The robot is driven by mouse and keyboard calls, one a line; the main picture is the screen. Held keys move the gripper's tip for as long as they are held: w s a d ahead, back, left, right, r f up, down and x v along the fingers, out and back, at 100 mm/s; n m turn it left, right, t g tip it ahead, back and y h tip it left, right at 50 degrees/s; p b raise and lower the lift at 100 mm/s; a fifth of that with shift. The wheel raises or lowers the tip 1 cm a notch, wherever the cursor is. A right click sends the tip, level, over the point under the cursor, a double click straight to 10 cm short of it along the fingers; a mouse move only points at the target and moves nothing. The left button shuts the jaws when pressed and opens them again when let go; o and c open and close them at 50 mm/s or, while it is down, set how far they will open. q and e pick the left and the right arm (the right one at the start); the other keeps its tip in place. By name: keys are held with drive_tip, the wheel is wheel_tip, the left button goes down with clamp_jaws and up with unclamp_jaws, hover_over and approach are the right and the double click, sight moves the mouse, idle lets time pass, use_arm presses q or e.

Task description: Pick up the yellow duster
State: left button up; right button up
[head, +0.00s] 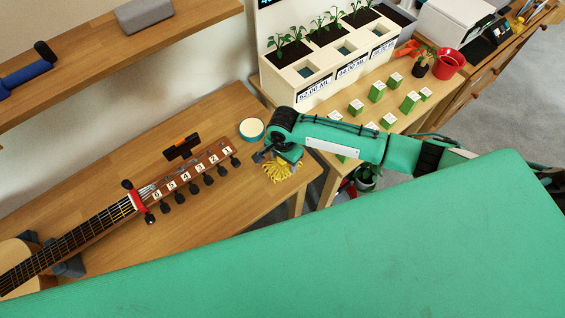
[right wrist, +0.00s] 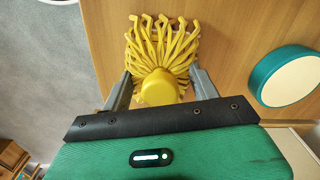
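The yellow duster (head: 276,172) lies on the wooden table (head: 213,213) near its right end, beside the guitar's headstock, partly under my right gripper (head: 273,158). In the right wrist view the duster (right wrist: 163,45) shows its splayed yellow strands and a round yellow knob. My right gripper (right wrist: 161,74) is open, with one grey finger on each side of the knob. A gap shows between the knob and each finger. My left gripper is not in view.
A guitar (head: 100,220) with numbered pegs lies left of the duster. A round teal-rimmed container (head: 252,129) stands just behind it, near my right gripper. A planter box (head: 325,85) and several small green boxes (head: 377,92) stand on the table beyond.

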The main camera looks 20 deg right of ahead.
drive_tip(key=c, duration=0.4)
drive_tip(key=shift+r, duration=0.15)
wheel_tip(320, 180, up, 20)
drive_tip(key=shift+f+b, duration=0.1)
drive_tip(key=shift+b, duration=0.65)
drive_tip(key=o, duration=0.6)
drive_tip(key=c, duration=0.4)
